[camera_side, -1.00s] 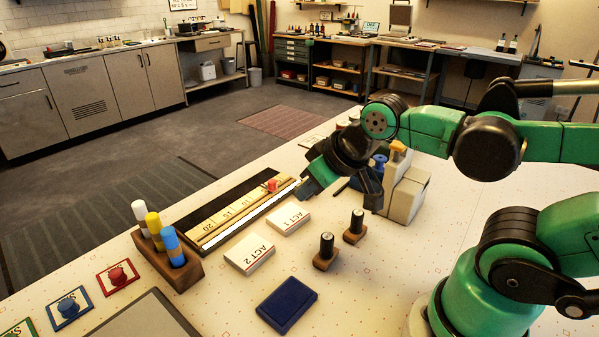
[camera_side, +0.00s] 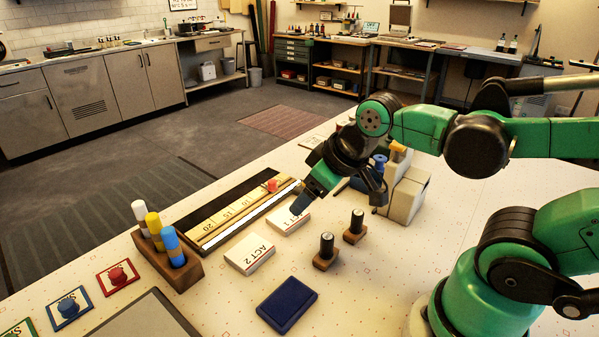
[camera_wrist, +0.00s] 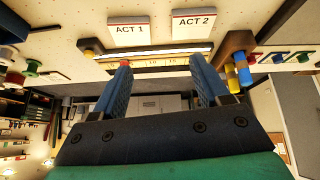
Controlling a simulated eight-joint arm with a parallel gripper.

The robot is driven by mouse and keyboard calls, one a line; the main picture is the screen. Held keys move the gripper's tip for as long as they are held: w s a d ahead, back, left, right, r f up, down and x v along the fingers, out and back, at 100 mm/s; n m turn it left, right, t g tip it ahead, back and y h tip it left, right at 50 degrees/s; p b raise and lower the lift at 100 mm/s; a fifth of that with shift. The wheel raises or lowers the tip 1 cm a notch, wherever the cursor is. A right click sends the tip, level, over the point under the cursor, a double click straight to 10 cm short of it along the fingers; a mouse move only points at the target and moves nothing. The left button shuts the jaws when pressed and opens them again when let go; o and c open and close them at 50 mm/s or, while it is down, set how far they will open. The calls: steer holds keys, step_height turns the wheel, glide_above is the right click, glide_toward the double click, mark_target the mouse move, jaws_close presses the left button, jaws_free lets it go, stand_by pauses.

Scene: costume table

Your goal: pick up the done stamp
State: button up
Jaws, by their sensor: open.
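Two stamps with dark upright handles on brown wooden bases stand on the table in the side view: the nearer stamp (camera_side: 326,252) and the farther stamp (camera_side: 355,228). I cannot read which is the done stamp. My gripper (camera_side: 340,202) is open and empty, above the table behind and slightly left of the farther stamp. In the wrist view my gripper (camera_wrist: 160,66) shows its two blue fingers wide apart with nothing between them touching either. Neither of these stamps is clear in the wrist view.
The ACT 1 block (camera_side: 289,219) lies under and beside one finger; the ACT 2 block (camera_side: 250,254) is nearer. A ruler tray (camera_side: 215,228), marker holder (camera_side: 183,275), blue pad (camera_side: 287,305) and grey boxes (camera_side: 407,197) stand around.

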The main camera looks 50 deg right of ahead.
mark_target(328, 236)
steer(key=f+n+g, duration=0.1)
steer(key=n, duration=0.1)
steer(key=s+d+f+n+g, duration=0.1)
steer(key=n+g, duration=0.1)
steer(key=s+d+f+n+g+y, duration=0.1)
steer(key=f+n, duration=0.1)
steer(key=n, duration=0.1)
steer(key=shift+d, duration=0.2)
steer(key=shift+s+f+n+g, duration=0.3)
steer(key=shift+f+n+g, duration=0.15)
steer(key=shift+n, duration=0.25)
steer(key=shift+w+a+f, duration=0.15)
steer(key=shift+f, duration=1.2)
steer(key=shift+w+a+f, duration=0.1)
steer(key=shift+f, duration=1.2)
jaws_close()
